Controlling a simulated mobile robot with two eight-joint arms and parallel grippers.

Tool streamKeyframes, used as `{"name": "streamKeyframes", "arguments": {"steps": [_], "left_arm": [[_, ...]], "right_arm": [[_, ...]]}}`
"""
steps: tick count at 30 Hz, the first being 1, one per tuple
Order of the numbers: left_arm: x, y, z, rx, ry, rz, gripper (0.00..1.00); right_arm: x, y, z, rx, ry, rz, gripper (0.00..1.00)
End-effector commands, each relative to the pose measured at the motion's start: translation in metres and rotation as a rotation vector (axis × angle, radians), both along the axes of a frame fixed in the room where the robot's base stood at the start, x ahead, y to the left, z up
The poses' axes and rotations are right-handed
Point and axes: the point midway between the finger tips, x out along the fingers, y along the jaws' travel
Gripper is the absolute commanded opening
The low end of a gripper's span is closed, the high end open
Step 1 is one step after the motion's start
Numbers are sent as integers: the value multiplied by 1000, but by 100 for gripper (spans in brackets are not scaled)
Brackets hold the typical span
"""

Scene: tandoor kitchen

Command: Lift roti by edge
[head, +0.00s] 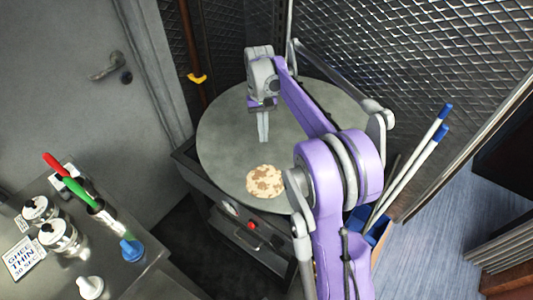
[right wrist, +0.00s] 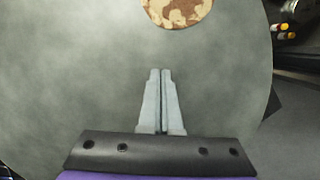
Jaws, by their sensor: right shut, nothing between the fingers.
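The roti (head: 265,181) is a small round flatbread with brown patches, lying flat near the front edge of the round grey griddle (head: 225,135). In the right wrist view the roti (right wrist: 178,10) is cut off by the top edge of the picture. My right gripper (head: 264,138) points down over the griddle, behind the roti in the head view. Its fingers (right wrist: 161,72) are together and empty, with a gap between their tips and the roti. I cannot tell whether the tips touch the griddle. My left gripper is not in view.
A counter (head: 130,270) at the lower left holds metal pots (head: 60,237) and coloured-handled tools. Blue-capped poles (head: 415,160) stand at the right in a blue bin. A mesh wall (head: 420,50) rises behind the griddle. A grey door (head: 80,110) is at the left.

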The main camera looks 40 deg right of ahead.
Motion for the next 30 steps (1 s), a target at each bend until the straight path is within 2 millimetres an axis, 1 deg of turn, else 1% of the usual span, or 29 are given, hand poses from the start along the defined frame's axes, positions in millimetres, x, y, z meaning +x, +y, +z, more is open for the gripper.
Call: {"name": "streamKeyframes", "arguments": {"steps": [1,5,9,13,18,27,30], "left_arm": [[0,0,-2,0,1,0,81],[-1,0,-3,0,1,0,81],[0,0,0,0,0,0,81],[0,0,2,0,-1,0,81],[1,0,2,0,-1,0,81],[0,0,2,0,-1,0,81],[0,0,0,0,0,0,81]], "right_arm": [[-3,2,-12,0,0,1,0],[-8,5,-38,0,0,1,0],[-27,15,-37,0,-1,1,0],[-38,21,-37,0,-1,1,0],[-43,24,-37,0,-1,0,0],[-44,25,-37,0,-1,0,0],[-53,29,-37,0,0,1,0]]}}
